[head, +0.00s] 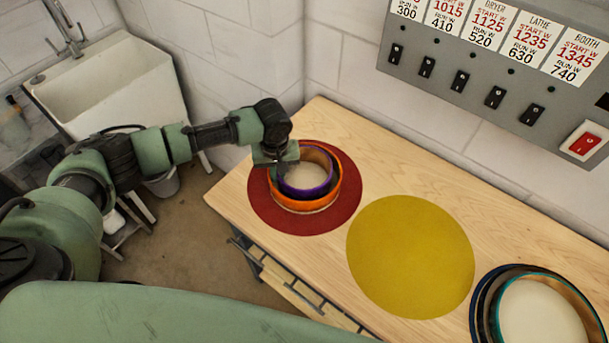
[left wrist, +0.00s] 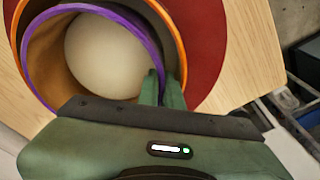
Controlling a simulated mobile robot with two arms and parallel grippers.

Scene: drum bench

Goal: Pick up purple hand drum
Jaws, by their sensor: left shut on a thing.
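The purple hand drum (head: 307,190) has a purple rim and a pale skin inside. It sits within the larger orange drum (head: 336,201) on the round red mat (head: 262,212) at the table's left end. In the left wrist view the purple drum (left wrist: 141,35) lies inside the orange drum (left wrist: 180,48), off-centre towards one side. My left gripper (head: 283,168) is at the left edge of the purple drum. Its fingers (left wrist: 162,88) are shut on the purple drum's wall in the left wrist view. Whether the drum is lifted is hard to tell. My right gripper is out of view.
A round yellow mat (head: 411,257) lies bare in the middle of the wooden table (head: 371,144). Several nested dark and teal drums (head: 489,300) stand at the right. A switch panel (head: 462,65) is on the wall behind. A white sink (head: 110,90) is at the left.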

